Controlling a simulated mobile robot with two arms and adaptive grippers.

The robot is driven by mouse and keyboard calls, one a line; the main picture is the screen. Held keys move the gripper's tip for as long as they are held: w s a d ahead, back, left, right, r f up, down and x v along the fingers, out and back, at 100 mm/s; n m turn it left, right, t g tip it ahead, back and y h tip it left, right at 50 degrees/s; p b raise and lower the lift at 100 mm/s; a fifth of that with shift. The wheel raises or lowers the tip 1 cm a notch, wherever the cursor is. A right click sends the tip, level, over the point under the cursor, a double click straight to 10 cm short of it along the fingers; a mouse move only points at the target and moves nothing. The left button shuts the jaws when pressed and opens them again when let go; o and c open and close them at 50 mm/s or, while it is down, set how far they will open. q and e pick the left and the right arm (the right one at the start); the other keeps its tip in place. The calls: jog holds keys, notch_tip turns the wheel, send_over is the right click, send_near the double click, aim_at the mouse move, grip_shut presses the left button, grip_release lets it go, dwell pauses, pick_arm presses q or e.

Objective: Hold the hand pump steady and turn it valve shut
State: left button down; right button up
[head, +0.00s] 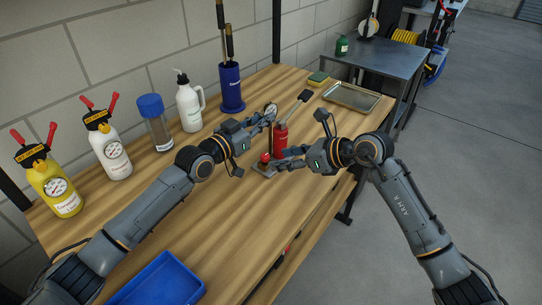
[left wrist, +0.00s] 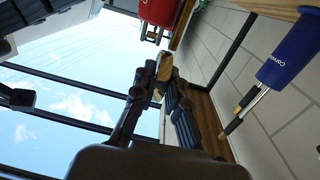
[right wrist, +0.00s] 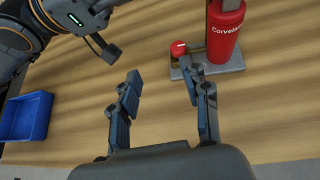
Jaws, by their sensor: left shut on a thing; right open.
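The hand pump (head: 280,140) is a red upright cylinder on a grey base plate, with a black-ended lever (head: 305,95) at its top. A small red valve knob (head: 265,157) sits low beside the cylinder; it also shows in the right wrist view (right wrist: 178,47). My left gripper (head: 266,116) is shut on the pump's top part, beside a round gauge; the left wrist view shows a tan piece (left wrist: 166,68) between its fingers. My right gripper (right wrist: 162,82) is open and empty near the knob, which lies just beyond one fingertip. Whether they touch is unclear.
Along the wall stand a yellow bottle (head: 62,195), a white bottle (head: 112,155), a blue-capped jar (head: 155,128), a white jug (head: 188,105) and a blue holder (head: 231,92). A metal tray (head: 352,96) is behind the pump. A blue bin (head: 160,282) is in front.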

aim_at(267, 156)
jog(key=s+d+m+t, duration=0.1)
jog(key=s+d+t, duration=0.1)
jog(key=d, duration=0.3)
jog(key=shift+t, duration=0.3)
jog(key=x, duration=1.2)
jog(key=shift+a+r, duration=0.2)
grip_shut()
